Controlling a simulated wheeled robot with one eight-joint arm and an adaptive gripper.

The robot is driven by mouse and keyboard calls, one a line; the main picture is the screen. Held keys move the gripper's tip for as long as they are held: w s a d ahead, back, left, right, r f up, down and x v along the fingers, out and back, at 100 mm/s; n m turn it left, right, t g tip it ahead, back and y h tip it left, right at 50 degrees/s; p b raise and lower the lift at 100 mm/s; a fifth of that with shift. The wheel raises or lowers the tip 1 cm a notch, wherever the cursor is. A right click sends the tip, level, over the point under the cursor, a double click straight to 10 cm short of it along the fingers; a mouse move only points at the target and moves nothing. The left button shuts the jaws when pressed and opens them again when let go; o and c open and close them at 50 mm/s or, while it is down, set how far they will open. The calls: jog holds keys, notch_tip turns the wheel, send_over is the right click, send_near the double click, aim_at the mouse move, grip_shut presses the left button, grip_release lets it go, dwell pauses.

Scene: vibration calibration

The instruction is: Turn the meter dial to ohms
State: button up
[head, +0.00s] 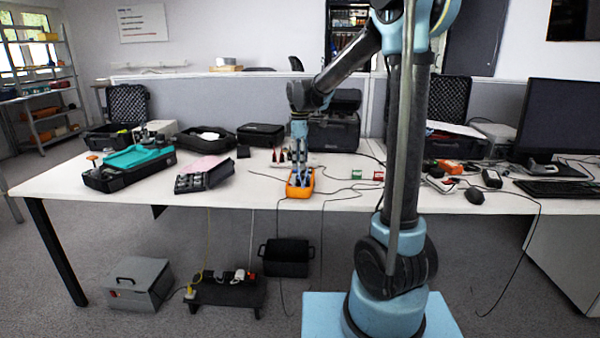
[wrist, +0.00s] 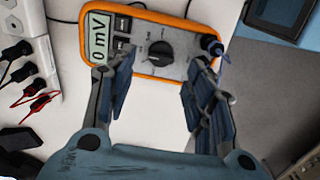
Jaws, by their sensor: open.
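The orange-edged meter (head: 300,190) lies on the white table near its front edge, under my gripper in the head view. In the wrist view the meter (wrist: 180,68) lies across the top, with its grey screen (wrist: 98,38) at the left reading "0 mV". Its round black dial (wrist: 161,51) sits near the middle of its face. My gripper (wrist: 155,95) is open and empty, its two blue-padded fingers spread left and right. The dial shows beyond the gap between the fingertips; I see no contact. In the head view my gripper (head: 300,160) points down at the meter.
Red and black probe leads (wrist: 38,95) and a white power strip (wrist: 35,50) lie left of the meter in the wrist view. A plug (wrist: 212,45) sits at the meter's right end. Dark cases stand behind on the table (head: 235,200). A cable runs along the front edge.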

jog(key=shift+f, duration=2.35)
jog(key=shift+c, duration=0.3)
jog(key=c, duration=1)
